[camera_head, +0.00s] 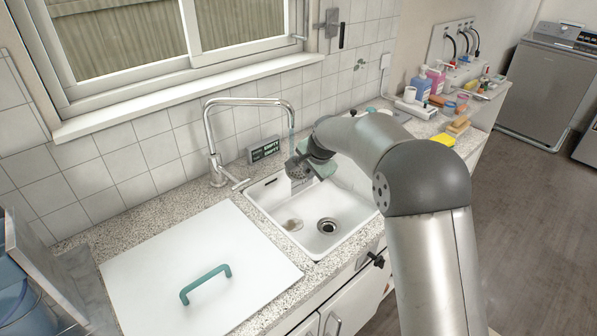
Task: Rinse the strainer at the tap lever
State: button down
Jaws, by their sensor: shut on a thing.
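The strainer (297,170) is a small grey metal piece under the end of the tap spout, over the sink's back left part. My gripper (307,166) is shut on it, and my arm reaches in from the right and hides part of the hold. The chrome tap (210,125) stands behind the sink with its spout arched to the right. A bluish stream (292,142) runs from the spout down to the strainer. The tap lever (241,184) sticks out to the right at the tap's base. The white sink (270,206) has an open dark drain (327,226).
A brownish patch (292,225) lies on the sink floor. A small display (263,149) stands behind the sink. A white board (165,265) with a teal handle (205,284) covers the counter at left. Bottles (421,84), cups and a yellow sponge (442,140) crowd the right counter.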

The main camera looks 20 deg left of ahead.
jog(key=shift+w+d, duration=0.25)
jog(key=shift+s+a, duration=0.1)
jog(key=shift+s+a, duration=0.3)
jog(key=shift+a, duration=0.1)
jog(key=shift+w+d, duration=0.1)
jog(key=shift+d, duration=0.05)
jog(key=shift+w+d, duration=0.3)
jog(key=shift+d, duration=0.05)
dwell(0.4)
jog(key=s+d+b, duration=0.5)
jog(key=s, duration=0.1)
dwell(0.7)
